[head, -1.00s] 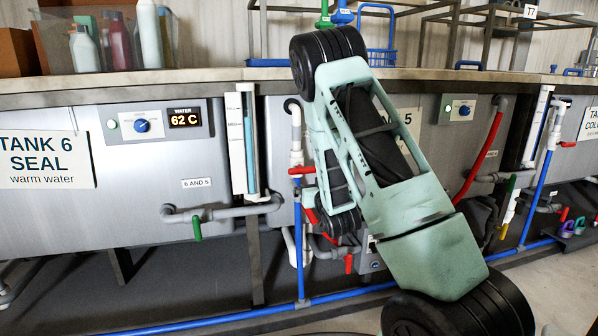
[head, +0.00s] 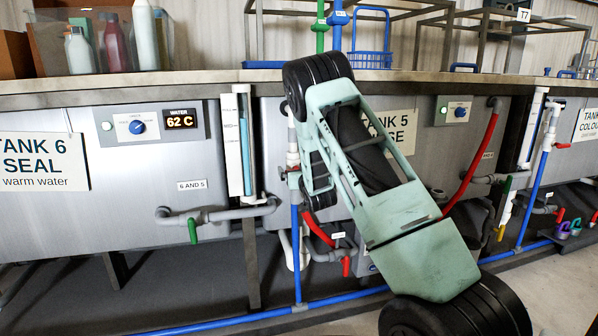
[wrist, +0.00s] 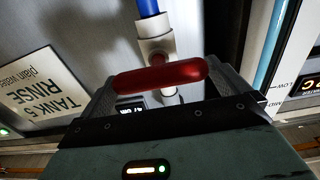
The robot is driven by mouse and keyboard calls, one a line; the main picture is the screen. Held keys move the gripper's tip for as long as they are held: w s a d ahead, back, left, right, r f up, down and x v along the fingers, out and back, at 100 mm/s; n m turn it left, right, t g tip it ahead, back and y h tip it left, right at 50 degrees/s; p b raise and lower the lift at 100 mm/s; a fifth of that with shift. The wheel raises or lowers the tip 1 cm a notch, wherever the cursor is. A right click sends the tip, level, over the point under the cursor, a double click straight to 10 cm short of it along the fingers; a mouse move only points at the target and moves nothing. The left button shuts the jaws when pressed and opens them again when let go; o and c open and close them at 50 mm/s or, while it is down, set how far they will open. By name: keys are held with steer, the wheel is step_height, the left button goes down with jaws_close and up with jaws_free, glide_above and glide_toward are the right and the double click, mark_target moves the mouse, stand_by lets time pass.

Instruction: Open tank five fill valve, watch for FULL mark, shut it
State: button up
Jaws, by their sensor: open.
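The tank five fill valve's red lever (wrist: 160,77) lies crosswise to its pipe in the wrist view. The white valve body (wrist: 155,28) and a blue pipe (wrist: 149,7) show above it. My gripper (wrist: 161,86) is open, with one finger at each end of the lever; I cannot tell whether they touch it. The TANK 5 RINSE sign (wrist: 42,90) is at left in the wrist view. A level tube (head: 246,150) with a blue column stands left of the valve; LOW and MID show in the wrist view, FULL is not readable.
Tank 6 (head: 40,215), with a 62 C display (head: 181,121), is at left. A green-handled pipe valve (head: 192,230) sits below the 6 AND 5 label. A red hose (head: 474,165) and other pipes are at right. Blue pipe (head: 250,318) runs low along the tanks.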

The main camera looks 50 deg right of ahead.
steer(key=c, duration=0.7)
steer(key=shift+a+n, duration=0.1)
steer(key=shift+n, duration=0.3)
steer(key=n+b, duration=0.1)
steer(key=n, duration=0.2)
steer(key=shift+w+a+f+n, duration=0.1)
steer(key=shift+n, duration=0.2)
steer(key=n, duration=0.2)
steer(key=n+b, duration=0.1)
steer(key=n, duration=0.1)
steer(key=shift+w+a+f+n, duration=0.1)
steer(key=shift+a+n, duration=0.05)
steer(key=shift+n, duration=0.15)
steer(key=n, duration=0.5)
steer(key=shift+a+f, duration=0.15)
steer(key=shift+f+n, duration=0.15)
steer(key=shift+n, duration=1.85)
